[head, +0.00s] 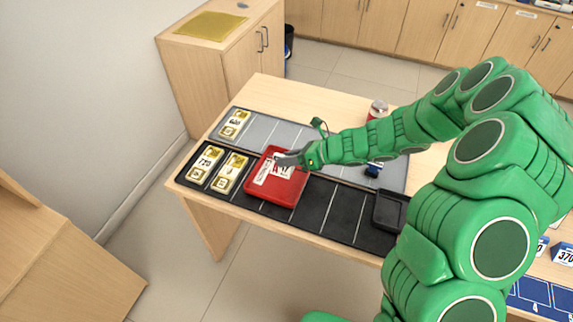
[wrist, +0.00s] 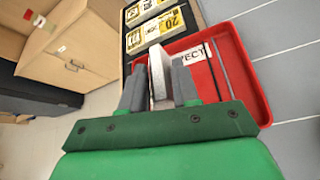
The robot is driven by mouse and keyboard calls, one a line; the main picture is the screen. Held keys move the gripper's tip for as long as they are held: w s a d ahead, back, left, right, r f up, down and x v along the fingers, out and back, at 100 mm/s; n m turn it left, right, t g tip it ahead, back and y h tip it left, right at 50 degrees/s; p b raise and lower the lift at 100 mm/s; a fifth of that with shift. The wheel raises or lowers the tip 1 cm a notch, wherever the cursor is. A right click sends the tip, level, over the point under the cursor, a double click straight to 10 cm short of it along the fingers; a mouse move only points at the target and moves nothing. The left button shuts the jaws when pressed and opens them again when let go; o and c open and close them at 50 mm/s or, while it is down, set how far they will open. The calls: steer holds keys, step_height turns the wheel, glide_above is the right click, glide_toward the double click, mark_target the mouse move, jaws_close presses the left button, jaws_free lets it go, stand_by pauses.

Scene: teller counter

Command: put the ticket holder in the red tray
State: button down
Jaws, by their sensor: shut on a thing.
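The red tray (head: 284,194) lies on the counter mat near the front, with a white label strip on its floor. The tray fills the middle and right of the wrist view (wrist: 262,100), where the label's letters "ECT" show. My gripper (head: 284,158) is over the tray, its fingers pointing left. In the wrist view, the ticket holder (wrist: 160,80) stands edge-on as a pale slab between my fingers. I cannot tell whether its lower edge touches the tray floor.
Yellow-and-white packs (head: 229,172) lie just left of the red tray. Another pack (head: 235,123) lies on the grey mat behind. An empty black tray (head: 390,212) sits to the right. A can (head: 377,109) stands at the back. A dark blue item (head: 374,169) is beside my arm.

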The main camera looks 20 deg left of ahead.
steer(key=shift+w+a+f, duration=0.25)
steer(key=shift+w+f, duration=0.05)
steer(key=shift+f, duration=0.25)
steer(key=shift+w+a+f, duration=0.2)
steer(key=shift+w+f, duration=0.1)
steer(key=shift+f, duration=0.2)
steer(key=shift+w+a+f, duration=0.25)
steer(key=shift+w+f, duration=0.05)
steer(key=shift+f, duration=1.55)
steer(key=shift+f, duration=0.15)
steer(key=c, duration=0.8)
jaws_free()
steer(key=shift+d+r, duration=0.1)
steer(key=shift+r, duration=0.1)
steer(key=shift+v, duration=5.9)
